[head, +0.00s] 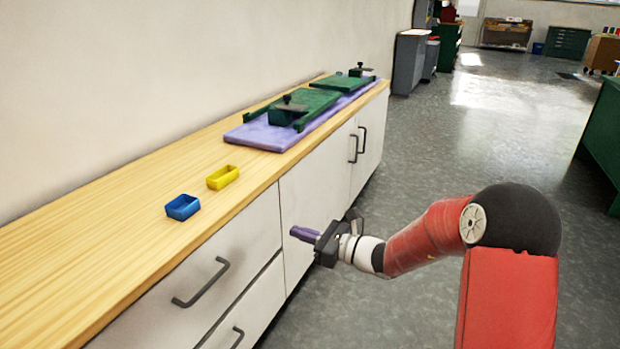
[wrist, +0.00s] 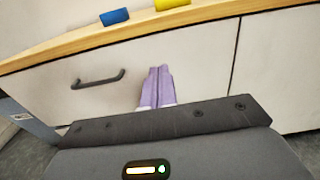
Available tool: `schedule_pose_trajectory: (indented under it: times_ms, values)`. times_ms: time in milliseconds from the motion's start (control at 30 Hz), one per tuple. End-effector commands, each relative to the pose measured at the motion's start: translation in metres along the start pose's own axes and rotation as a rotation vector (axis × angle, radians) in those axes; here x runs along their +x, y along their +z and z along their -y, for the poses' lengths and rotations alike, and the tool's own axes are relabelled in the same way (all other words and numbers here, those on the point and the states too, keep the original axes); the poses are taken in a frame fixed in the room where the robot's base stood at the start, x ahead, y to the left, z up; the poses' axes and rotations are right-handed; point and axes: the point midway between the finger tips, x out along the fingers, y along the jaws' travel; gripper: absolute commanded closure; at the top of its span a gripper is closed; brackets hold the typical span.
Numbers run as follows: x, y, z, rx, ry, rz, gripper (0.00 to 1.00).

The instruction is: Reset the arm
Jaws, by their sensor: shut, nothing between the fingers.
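My gripper (head: 292,232) has purple fingers that are shut with nothing between them. In the head view it hangs in front of the white cabinet front, below the edge of the wooden counter. My red arm reaches to it from the lower right. In the wrist view the gripper (wrist: 158,70) shows its two fingers side by side, pointing at the cabinet front, to the right of a dark drawer handle (wrist: 98,78). Whether the fingertips touch the cabinet cannot be told.
The wooden counter (head: 90,255) holds a blue box (head: 182,207), a yellow box (head: 222,177) and a purple mat (head: 248,136) bearing green devices (head: 310,100). A drawer handle (head: 202,284) juts out left of my gripper. Open grey floor (head: 440,150) lies to the right.

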Motion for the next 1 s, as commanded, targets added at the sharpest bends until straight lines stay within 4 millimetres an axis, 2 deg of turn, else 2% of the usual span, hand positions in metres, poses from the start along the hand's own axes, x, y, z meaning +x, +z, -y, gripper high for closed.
schedule_pose_trajectory:
  times_ms: [133,267,400,500,733,900,1000]
  values:
    - [-0.008,0.016,-0.03,-0.153,0.096,-0.08,1.0]
    - [-0.031,0.032,-0.079,-0.418,0.258,-0.226,1.0]
    - [-0.072,0.039,-0.126,-0.732,0.44,-0.407,1.0]
    - [-0.108,0.041,-0.151,-0.948,0.562,-0.537,1.0]
    - [-0.204,0.048,-0.185,-1.417,0.822,-0.85,1.0]
    - [-0.27,0.057,-0.196,-1.695,0.987,-1.074,1.0]
    - [-0.297,0.062,-0.199,-1.8,1.059,-1.173,1.0]
